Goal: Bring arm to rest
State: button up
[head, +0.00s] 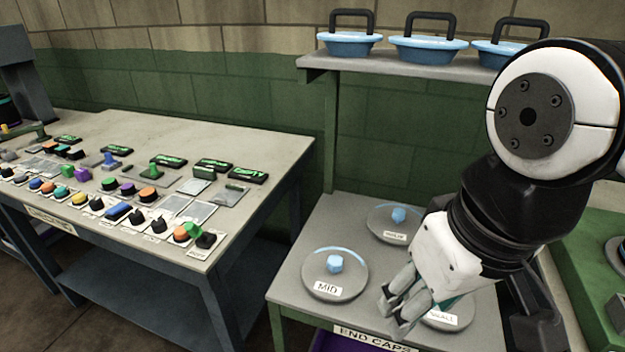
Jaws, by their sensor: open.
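My arm comes in from the right in the head view. My gripper (397,314) points down and left over the grey end caps table (290,270), and its jaws are open. I see nothing between the fingers. It hangs in front of the plate labelled as small (449,320) and hides part of it. The plate labelled MID (335,287), with a light blue knob (334,263), lies to the left of the gripper. Another grey plate (378,227) with a blue knob lies behind, partly hidden by my arm.
A long workbench (250,147) on the left holds many coloured knobs and several green-lit displays (168,160). A shelf (385,67) above carries blue dishes (429,49) with black handles. A green surface (575,250) lies at right. Floor shows between the bench and the end caps table.

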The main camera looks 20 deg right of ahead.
notch_tip(320, 180, up, 8)
jog(key=t+p, duration=0.1)
jog(key=p, duration=0.6)
jog(key=shift+t, duration=0.3)
jog(key=shift+d+r, duration=0.1)
jog(key=shift+r, duration=0.3)
jog(key=shift+c, duration=0.3)
